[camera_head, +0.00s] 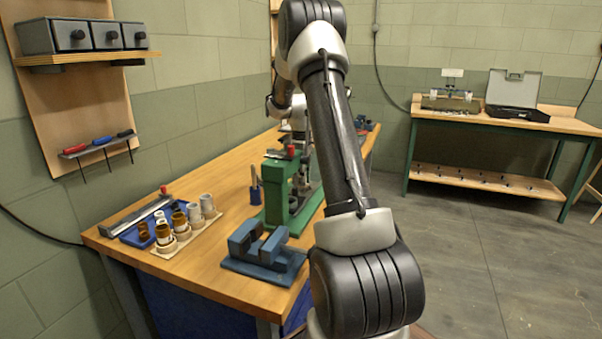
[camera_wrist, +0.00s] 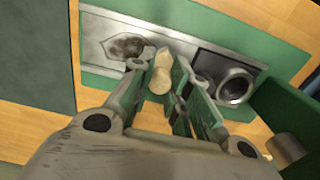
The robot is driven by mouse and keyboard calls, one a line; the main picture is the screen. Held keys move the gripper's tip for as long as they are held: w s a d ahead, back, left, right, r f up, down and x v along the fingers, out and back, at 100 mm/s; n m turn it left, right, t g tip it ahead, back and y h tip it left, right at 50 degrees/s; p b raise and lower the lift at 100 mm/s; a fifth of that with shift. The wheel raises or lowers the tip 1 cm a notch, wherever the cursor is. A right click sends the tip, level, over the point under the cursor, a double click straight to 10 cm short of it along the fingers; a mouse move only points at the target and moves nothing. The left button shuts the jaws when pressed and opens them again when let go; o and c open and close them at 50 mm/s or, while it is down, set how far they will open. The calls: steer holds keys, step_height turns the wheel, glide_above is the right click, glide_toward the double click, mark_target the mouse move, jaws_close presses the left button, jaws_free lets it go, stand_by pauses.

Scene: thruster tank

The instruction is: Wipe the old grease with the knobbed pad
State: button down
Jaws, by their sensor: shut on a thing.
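In the wrist view, my gripper (camera_wrist: 162,72) is shut on a pale beige knob (camera_wrist: 161,77), which I take to be the knobbed pad's. The pad's wiping face is hidden below the fingers. The old grease (camera_wrist: 125,46) is a dark brown smear with an uneven edge on a light metal plate (camera_wrist: 92,28). It lies just left of the knob and above the left finger in the picture. I cannot tell whether the pad touches the plate.
A metal ring (camera_wrist: 235,86) sits on the green base right of the knob. In the head view, the green press (camera_head: 276,190) stands on the wooden bench (camera_head: 215,248). A blue vise (camera_head: 264,250) and a tray of cylindrical parts (camera_head: 205,232) stand nearer.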

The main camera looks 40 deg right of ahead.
steer(key=shift+f, duration=1.05)
stand_by(0.6)
steer(key=shift+d, duration=0.1)
steer(key=shift+w+d, duration=0.7)
steer(key=shift+d, duration=0.45)
steer(key=shift+w+d, duration=0.65)
steer(key=shift+d, duration=0.5)
steer(key=shift+w+d, duration=0.7)
steer(key=shift+d, duration=0.45)
steer(key=shift+s+a+f, duration=0.1)
steer(key=shift+s+a, duration=0.5)
steer(key=shift+a, duration=0.35)
steer(key=shift+s+a+f, duration=0.1)
steer(key=shift+s+a, duration=0.45)
steer(key=shift+a, duration=0.4)
steer(key=shift+s+a+r, duration=0.1)
steer(key=shift+s+a, duration=0.4)
steer(key=shift+a, duration=0.35)
steer(key=shift+s+a+r, duration=0.1)
steer(key=shift+s+a, duration=0.4)
steer(key=shift+a, duration=0.35)
steer(key=shift+w+r, duration=0.1)
steer(key=shift+r, duration=2.95)
